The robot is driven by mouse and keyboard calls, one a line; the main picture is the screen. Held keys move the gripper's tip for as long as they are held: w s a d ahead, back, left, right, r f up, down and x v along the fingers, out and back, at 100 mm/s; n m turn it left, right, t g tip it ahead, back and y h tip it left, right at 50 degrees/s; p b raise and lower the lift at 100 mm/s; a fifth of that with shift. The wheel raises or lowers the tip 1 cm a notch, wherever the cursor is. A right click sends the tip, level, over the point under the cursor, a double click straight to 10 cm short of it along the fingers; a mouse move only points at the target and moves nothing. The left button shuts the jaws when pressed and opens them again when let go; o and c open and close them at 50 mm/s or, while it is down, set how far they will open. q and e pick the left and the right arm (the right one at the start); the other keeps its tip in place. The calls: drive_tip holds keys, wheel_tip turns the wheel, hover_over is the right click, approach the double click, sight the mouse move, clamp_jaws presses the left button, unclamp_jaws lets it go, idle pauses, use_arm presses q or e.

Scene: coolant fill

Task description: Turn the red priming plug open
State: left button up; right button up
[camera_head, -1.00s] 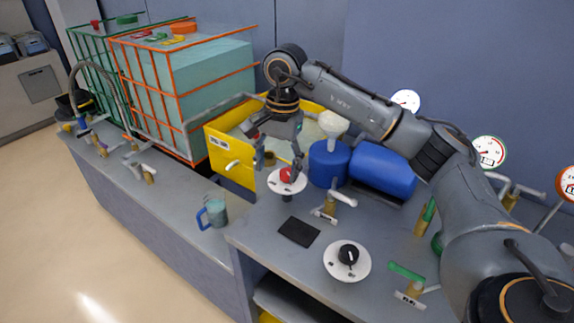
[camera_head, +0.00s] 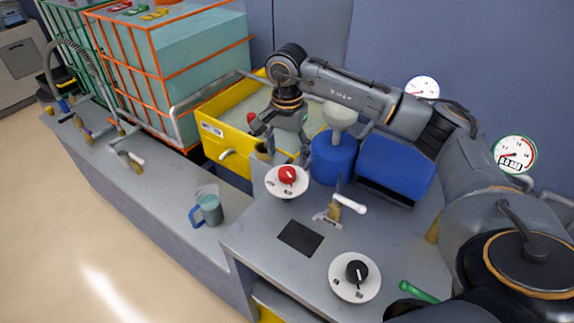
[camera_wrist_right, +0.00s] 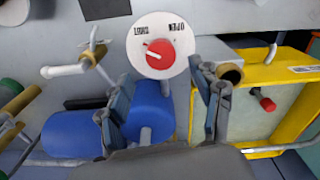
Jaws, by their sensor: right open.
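The red priming plug (camera_head: 287,174) is a round red knob on a white disc (camera_head: 275,187) on the grey bench. In the right wrist view the plug (camera_wrist_right: 160,53) carries a white pointer line toward the picture's left, and its disc (camera_wrist_right: 150,22) has SHUT and OPEN printed upside down. My right gripper (camera_head: 282,142) is open and empty, above and behind the plug in the head view. In the wrist view its fingers (camera_wrist_right: 161,85) stand apart, with the plug beyond the gap between them, apparently not touched. My left gripper is not in view.
A yellow tub (camera_head: 228,150) with a red-ended fitting (camera_head: 251,117) stands behind the plug. A blue drum with a funnel (camera_head: 333,158), a white-handled valve (camera_head: 346,203), a black knob (camera_head: 357,271) and a dark pad (camera_head: 300,237) are close by. A jug (camera_head: 207,207) stands left.

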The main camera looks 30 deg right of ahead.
sight(287, 171)
wheel_tip(287, 171, down, 6)
drive_tip(key=shift+r+p, duration=0.1)
drive_tip(key=shift+p, duration=0.4)
drive_tip(key=shift+w+f, duration=0.1)
drive_tip(key=shift+f, duration=0.15)
drive_tip(key=shift+c, duration=0.4)
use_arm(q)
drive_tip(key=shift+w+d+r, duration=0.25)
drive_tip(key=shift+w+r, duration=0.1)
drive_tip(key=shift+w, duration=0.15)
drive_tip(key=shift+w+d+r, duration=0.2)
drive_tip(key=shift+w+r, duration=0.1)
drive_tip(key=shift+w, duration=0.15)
use_arm(e)
drive_tip(key=c, duration=1.1)
